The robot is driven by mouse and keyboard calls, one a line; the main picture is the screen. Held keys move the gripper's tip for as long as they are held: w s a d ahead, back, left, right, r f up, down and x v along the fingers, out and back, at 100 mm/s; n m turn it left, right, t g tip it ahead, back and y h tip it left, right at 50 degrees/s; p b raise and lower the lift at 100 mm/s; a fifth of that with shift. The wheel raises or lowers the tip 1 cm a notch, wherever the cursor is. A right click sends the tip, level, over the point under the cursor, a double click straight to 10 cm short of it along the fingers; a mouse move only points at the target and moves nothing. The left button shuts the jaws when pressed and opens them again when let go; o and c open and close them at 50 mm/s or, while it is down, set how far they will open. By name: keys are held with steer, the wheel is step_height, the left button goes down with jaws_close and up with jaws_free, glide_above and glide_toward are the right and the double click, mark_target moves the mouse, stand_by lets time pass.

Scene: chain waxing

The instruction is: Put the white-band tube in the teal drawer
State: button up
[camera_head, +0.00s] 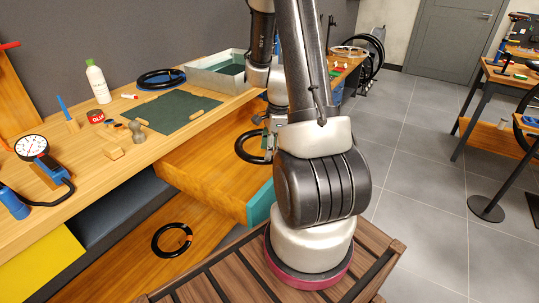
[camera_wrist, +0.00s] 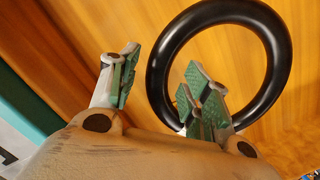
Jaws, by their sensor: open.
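The teal drawer (camera_head: 260,203) is pulled open under the bench, with a bare wooden floor inside. A black ring-shaped tube (camera_head: 241,151) is in the drawer area beside my gripper (camera_head: 268,138); its right part is hidden. In the wrist view the black tube (camera_wrist: 271,38) shows over a wooden surface. My gripper (camera_wrist: 165,85) is open there, one finger left of the ring and the other overlapping its opening, so the ring's left side shows between them. I cannot clearly see a white band. I cannot tell whether the fingers touch the tube.
A tube with an orange band (camera_head: 163,251) lies on the lower wooden shelf. Another black tube (camera_head: 161,86) lies on a blue item on the bench. A green mat (camera_head: 178,113), white bottle (camera_head: 98,85), gauge (camera_head: 31,146) and grey bin (camera_head: 208,77) stand on the bench.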

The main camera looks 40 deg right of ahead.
steer(key=s+a+r+n, duration=0.1)
steer(key=a+r+n, duration=0.15)
steer(key=r, duration=0.65)
steer(key=s+a+r+n, duration=0.1)
steer(key=r+n, duration=0.3)
steer(key=r, duration=0.5)
steer(key=s+a+r+n+t, duration=0.1)
steer(key=s+a+r+n, duration=0.3)
steer(key=n, duration=0.4)
steer(key=s+a+r+n+t+h, duration=0.1)
steer(key=s+a+r+n+t, duration=0.1)
steer(key=s+a+r+n, duration=0.2)
steer(key=s+r+n, duration=0.2)
steer(key=s+n, duration=0.2)
steer(key=s, duration=0.1)
steer(key=shift+s+a+r+n+h, duration=0.25)
steer(key=shift+a+r+n+h, duration=0.05)
steer(key=shift+a+n, duration=0.1)
